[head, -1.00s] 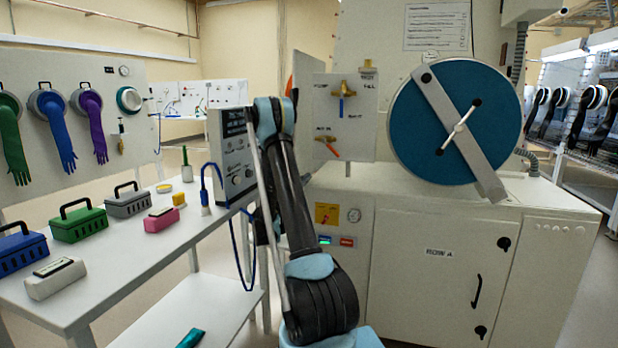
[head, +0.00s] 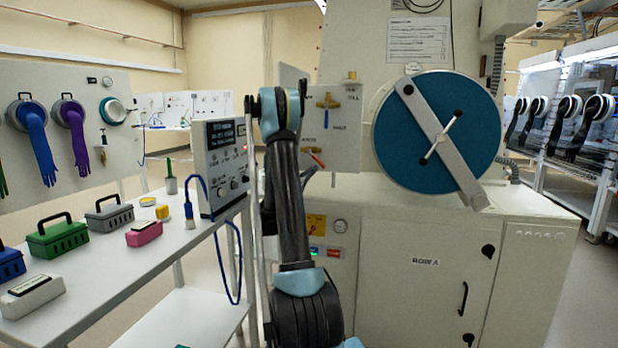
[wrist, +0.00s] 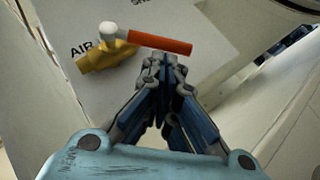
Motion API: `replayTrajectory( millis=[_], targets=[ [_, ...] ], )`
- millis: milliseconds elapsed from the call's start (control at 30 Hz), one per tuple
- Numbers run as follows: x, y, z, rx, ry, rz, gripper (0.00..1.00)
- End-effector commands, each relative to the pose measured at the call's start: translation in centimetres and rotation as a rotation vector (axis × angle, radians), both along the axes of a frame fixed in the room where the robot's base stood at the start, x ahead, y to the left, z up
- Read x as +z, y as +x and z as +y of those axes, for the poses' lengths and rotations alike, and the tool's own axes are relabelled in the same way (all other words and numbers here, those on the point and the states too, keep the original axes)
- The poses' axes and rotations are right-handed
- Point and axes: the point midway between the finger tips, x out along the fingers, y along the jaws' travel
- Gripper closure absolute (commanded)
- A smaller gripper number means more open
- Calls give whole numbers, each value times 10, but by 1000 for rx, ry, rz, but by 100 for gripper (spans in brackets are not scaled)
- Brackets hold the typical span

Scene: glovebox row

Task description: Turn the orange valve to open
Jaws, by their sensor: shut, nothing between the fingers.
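The orange valve has a brass body (wrist: 108,55) and a straight orange lever handle (wrist: 160,43). In the wrist view the lever points right from the body, on a light panel marked "AIR". My gripper (wrist: 162,60) is shut and empty. Its fingertips appear just below the lever's middle in the picture; I cannot tell whether they touch it. In the head view the orange handle (head: 318,159) shows low on the valve panel, partly beside my arm, slanting down to the right. My gripper is hidden behind my arm there.
A second valve with a blue handle (head: 326,118) sits above on the same panel. A large blue round door (head: 400,140) with a diagonal bar is to the right. A bench (head: 130,285) with boxes and a grey instrument (head: 222,160) stands left.

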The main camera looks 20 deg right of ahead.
Motion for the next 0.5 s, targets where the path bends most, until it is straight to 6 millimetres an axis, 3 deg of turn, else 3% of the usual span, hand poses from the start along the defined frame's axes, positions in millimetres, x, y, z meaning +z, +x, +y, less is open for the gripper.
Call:
replayTrajectory(
  millis=[233,267,500],
  targets=[
    [0,0,0,0,0,0,100],
    [0,0,-9,-1,-1,0,100],
    [0,0,0,2,0,0,100]
  ],
)
